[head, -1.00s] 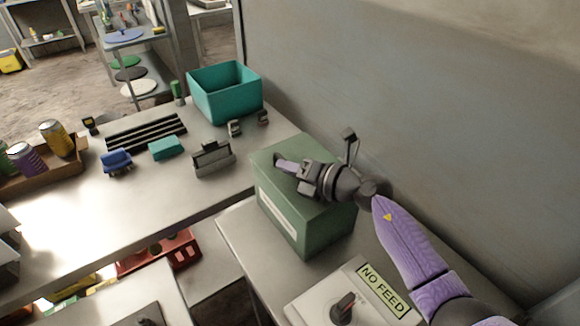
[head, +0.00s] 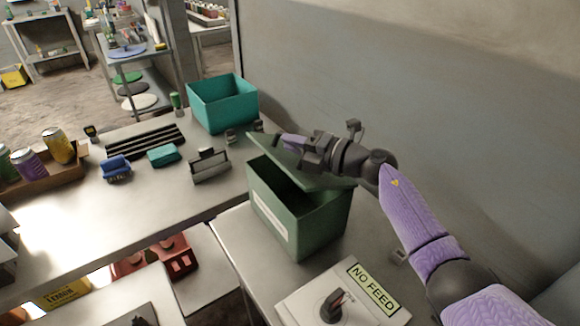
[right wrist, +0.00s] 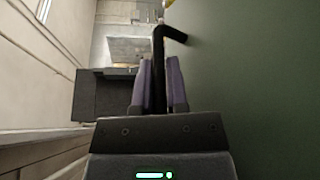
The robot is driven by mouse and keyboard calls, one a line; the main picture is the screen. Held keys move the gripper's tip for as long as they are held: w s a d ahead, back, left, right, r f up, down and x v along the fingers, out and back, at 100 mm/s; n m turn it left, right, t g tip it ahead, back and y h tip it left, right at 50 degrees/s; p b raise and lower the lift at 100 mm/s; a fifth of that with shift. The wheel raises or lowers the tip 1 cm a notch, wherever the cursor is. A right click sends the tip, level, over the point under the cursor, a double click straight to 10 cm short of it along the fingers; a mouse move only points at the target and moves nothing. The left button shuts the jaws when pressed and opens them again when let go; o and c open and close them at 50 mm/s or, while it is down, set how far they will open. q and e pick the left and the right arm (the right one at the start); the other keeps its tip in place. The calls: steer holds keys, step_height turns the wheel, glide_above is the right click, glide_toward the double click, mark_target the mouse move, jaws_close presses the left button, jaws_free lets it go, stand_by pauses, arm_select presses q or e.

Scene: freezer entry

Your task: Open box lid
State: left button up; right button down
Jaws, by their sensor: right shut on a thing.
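The green box (head: 310,228) stands on the metal table at the centre of the head view, with a white label strip on its front left side. Its green lid (head: 284,156) is tilted up, and a dark opening shows beneath it at the front left. My right gripper (head: 291,141) lies over the lid. In the right wrist view its two purple fingers are shut on a black handle (right wrist: 159,62), beside the lid's green face (right wrist: 250,85). The far end of the handle bends to the right. My left gripper is not in view.
A teal bin (head: 222,108) stands behind the box near the grey wall (head: 400,90). A "NO FEED" control box (head: 310,303) with a dark knob sits in front. A grey holder (head: 210,166) and a blue item (head: 116,168) lie on the left counter.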

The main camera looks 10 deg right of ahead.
steer(key=d+r+m, duration=0.1)
steer(key=w+d+r+m+t+y+b, duration=0.1)
steer(key=d+m, duration=0.1)
steer(key=w+d+r+m+b, duration=0.1)
steer(key=m, duration=0.1)
steer(key=shift+d, duration=0.4)
steer(key=d+m+b, duration=0.1)
steer(key=w+d+m+t+b, duration=0.1)
steer(key=d+r+m+b, duration=0.1)
steer(key=shift+w+t+y, duration=0.15)
steer(key=shift+t+y, duration=0.25)
steer(key=shift+d, duration=0.1)
steer(key=c, duration=0.9)
jaws_free()
